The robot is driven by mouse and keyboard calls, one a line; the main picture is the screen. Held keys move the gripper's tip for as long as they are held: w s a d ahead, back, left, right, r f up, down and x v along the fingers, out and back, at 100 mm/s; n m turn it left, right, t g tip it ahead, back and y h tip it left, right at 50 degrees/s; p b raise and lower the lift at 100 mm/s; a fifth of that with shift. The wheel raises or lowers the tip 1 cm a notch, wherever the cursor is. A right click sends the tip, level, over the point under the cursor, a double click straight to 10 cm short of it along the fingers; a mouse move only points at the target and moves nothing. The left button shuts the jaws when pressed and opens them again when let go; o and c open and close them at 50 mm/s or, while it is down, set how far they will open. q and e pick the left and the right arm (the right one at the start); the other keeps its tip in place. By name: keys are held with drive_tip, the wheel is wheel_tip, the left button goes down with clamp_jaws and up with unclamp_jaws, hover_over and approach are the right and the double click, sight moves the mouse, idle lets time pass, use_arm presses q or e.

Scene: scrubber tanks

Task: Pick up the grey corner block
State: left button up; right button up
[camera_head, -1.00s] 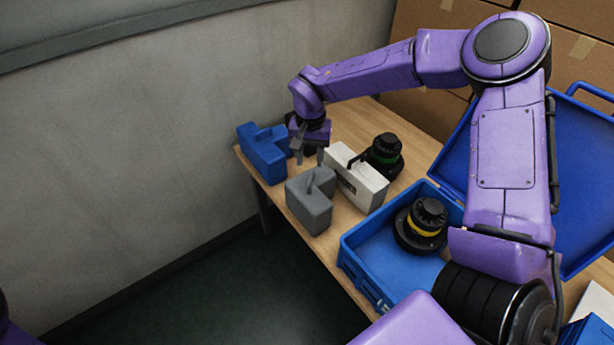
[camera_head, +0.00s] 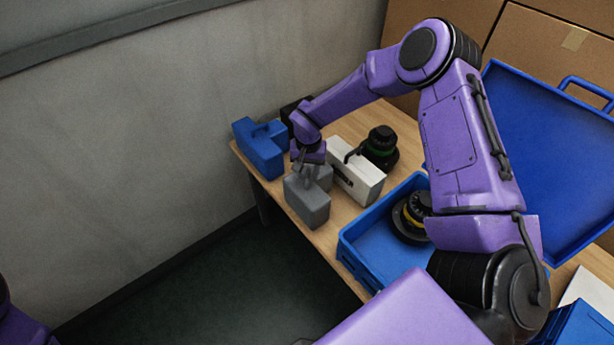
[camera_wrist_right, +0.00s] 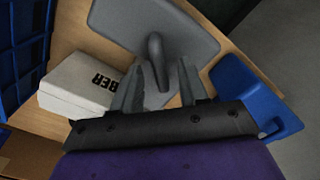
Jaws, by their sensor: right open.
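The grey corner block (camera_head: 306,207) stands at the table's front edge in the head view. In the right wrist view it (camera_wrist_right: 185,22) fills the top middle, with a rounded grey handle (camera_wrist_right: 156,50) rising from it. My right gripper (camera_head: 307,174) is directly over the block and partly hides its top. In the right wrist view my right gripper (camera_wrist_right: 160,88) is open, its two fingers on either side of the handle. I cannot tell whether the fingers touch it. My left gripper is out of view.
A blue block (camera_head: 262,152) stands left of the grey one. A blue crate (camera_head: 350,250) holds a black and yellow tank (camera_head: 411,214). A wall rises behind.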

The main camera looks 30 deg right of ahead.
clamp_jaws()
idle(1.4)
